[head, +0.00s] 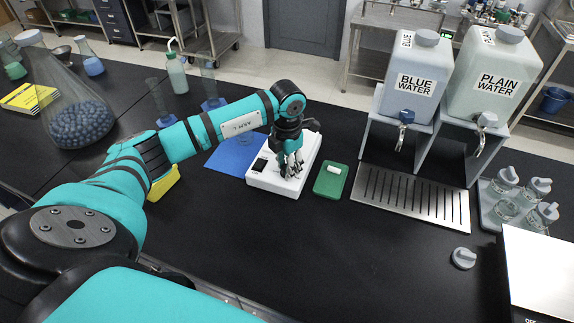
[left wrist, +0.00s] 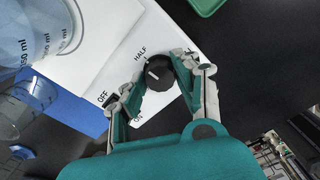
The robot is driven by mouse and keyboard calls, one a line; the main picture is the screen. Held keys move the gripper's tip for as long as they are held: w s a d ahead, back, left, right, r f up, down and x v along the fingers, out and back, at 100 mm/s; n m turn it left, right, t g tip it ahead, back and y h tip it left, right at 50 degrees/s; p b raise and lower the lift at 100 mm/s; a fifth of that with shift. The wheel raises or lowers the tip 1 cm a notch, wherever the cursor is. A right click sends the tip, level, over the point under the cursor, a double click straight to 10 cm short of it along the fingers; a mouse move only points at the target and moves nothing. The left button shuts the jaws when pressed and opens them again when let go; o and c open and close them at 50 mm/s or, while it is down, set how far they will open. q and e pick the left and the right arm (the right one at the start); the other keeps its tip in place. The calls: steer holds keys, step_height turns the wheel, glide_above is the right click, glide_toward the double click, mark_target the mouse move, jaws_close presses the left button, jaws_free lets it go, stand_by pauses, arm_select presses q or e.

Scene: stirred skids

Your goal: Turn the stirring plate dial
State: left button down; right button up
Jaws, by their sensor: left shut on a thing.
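The white stirring plate (head: 270,181) stands on the black bench in the middle of the head view. Its black dial (left wrist: 160,73) shows in the left wrist view, with a white mark on top and the labels OFF, HALF and ON printed around it. The mark lies on the dial's left part; I cannot tell its exact setting. My left gripper (head: 290,170) reaches down over the plate's front part and hides the dial in the head view. In the left wrist view its fingers (left wrist: 160,85) close on the dial from both sides. My right gripper is out of view.
A green tray (head: 327,186) with a white piece (head: 334,169) lies right of the plate. A blue mat (head: 232,155) lies to its left. Water jugs (head: 412,76) on stands are at right. A graduated glass vessel (left wrist: 45,30) shows in the wrist view. The front bench is mostly clear.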

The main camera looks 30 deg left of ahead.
arm_select(q)
steer(key=n+b, duration=0.1)
steer(key=n, duration=0.3)
steer(key=shift+n+b, duration=0.3)
steer(key=n+b, duration=0.1)
steer(key=n, duration=0.9)
steer(key=shift+w+r+n, duration=0.1)
steer(key=shift+n, duration=2.4)
steer(key=c, duration=0.9)
jaws_free()
steer(key=shift+c, duration=0.2)
step_height(320, 180, up, 12)
